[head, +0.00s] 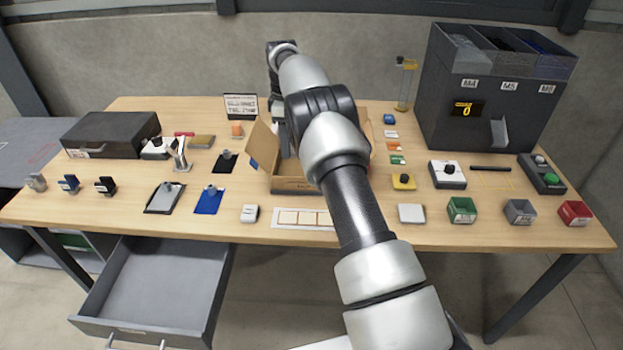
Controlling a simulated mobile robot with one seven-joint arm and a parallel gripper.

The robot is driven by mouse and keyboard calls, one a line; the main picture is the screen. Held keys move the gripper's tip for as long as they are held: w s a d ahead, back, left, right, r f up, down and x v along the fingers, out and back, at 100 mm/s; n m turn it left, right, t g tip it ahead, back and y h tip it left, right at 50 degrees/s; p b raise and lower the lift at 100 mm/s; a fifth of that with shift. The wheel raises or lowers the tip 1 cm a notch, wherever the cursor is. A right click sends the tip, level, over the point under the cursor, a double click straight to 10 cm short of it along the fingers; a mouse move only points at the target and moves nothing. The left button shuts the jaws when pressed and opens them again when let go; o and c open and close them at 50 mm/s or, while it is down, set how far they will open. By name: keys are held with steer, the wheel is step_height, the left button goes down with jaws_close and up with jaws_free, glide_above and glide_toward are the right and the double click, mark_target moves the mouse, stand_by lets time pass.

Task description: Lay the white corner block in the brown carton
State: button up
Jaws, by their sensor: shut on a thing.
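The brown carton (294,185) stands open near the middle of the table, with its left flap raised and its right side largely behind my arm. My gripper (284,150) points down over the carton's opening, at or just inside its rim. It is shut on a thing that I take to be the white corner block. The block itself is hidden by the gripper, arm and carton, so its tilt and any contact with the carton floor cannot be told.
My arm crosses the table's middle. A white strip with cells (290,217) and a small white block (250,213) lie in front of the carton. A dark clipboard (224,163) is to its left. A tall dark dispenser (497,95) stands at right. A drawer (160,285) hangs open below.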

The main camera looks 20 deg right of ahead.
steer(key=shift+w+d+f+n, duration=0.1)
steer(key=shift+w+f+n, duration=0.1)
steer(key=shift+f, duration=0.15)
steer(key=shift+w+f+n, duration=0.1)
steer(key=shift+f+n, duration=0.1)
steer(key=shift+f, duration=0.15)
step_height(320, 180, down, 9)
steer(key=shift+f+b, duration=0.15)
steer(key=shift+b, duration=0.25)
steer(key=shift+f, duration=0.15)
steer(key=o, duration=1)
